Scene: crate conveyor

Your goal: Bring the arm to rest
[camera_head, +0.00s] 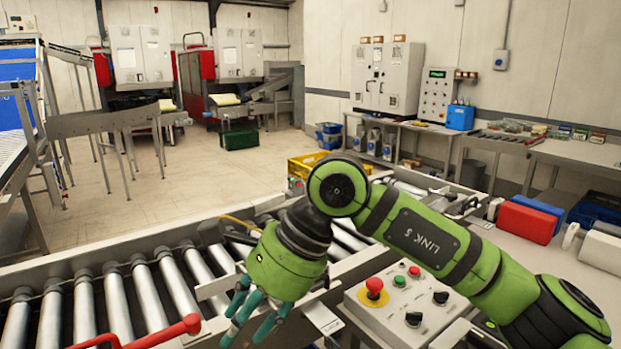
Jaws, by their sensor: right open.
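My right arm, green and black, comes in from the right and bends down at its wrist. My right gripper (250,322) with teal fingers hangs at the lower middle, over the near edge of the roller conveyor (110,300). Its fingers are spread open, with nothing seen between them. It is left of the control box (405,310), apart from its buttons. My left gripper is not in view.
The control box has a red emergency knob (374,287). A red bar (150,333) crosses the lower left. A yellow crate (304,167) stands behind my arm. A red box (527,221) lies on the right bench. The floor (150,195) at middle left is clear.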

